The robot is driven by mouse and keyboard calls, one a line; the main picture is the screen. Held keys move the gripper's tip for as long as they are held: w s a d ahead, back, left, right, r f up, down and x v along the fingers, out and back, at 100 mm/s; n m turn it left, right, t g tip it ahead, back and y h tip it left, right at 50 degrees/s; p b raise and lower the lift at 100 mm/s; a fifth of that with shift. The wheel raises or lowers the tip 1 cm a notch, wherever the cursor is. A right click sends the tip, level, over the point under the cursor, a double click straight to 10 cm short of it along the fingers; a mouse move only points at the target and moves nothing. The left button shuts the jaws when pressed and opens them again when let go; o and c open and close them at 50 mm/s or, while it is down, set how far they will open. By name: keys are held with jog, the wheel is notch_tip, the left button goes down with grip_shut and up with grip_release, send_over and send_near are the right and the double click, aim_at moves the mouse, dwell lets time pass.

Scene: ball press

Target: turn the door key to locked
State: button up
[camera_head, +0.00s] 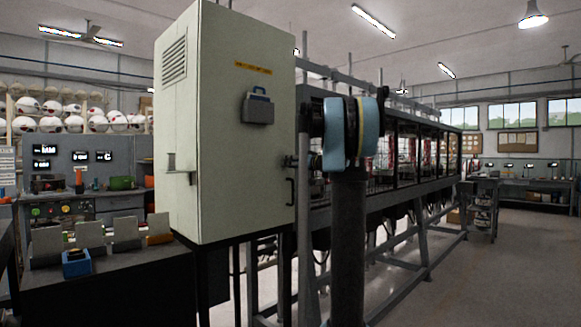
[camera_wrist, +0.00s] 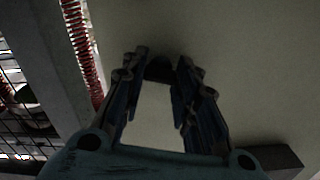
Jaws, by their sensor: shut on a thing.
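The pale grey-green cabinet (camera_head: 225,150) stands at the centre left, its door facing me. My gripper (camera_head: 293,160) is at the door's right edge, just above the black door handle (camera_head: 291,192). In the wrist view my gripper (camera_wrist: 163,65) points at the pale door face (camera_wrist: 245,60). Its fingers are shut on a small dark rounded thing, the door key (camera_wrist: 160,70), close to the door. The key's shape and turn angle are too dark to tell. In the head view the key is hidden by my gripper.
A grey box with a blue handle (camera_head: 258,106) is on the door under a yellow label (camera_head: 253,68). The long caged machine (camera_head: 400,150) stands behind and right of the cabinet. Open floor (camera_head: 500,270) lies at the right. A dark bench (camera_head: 110,285) is at the lower left.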

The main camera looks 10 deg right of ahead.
jog(key=shift+w+d+f+m, duration=0.1)
jog(key=shift+d+m, duration=0.05)
jog(key=shift+m, duration=3.6)
jog(key=shift+d+f+m, duration=0.1)
jog(key=shift+d+m, duration=0.05)
jog(key=shift+m, duration=3.6)
jog(key=o, duration=1.1)
jog(key=shift+c, duration=0.2)
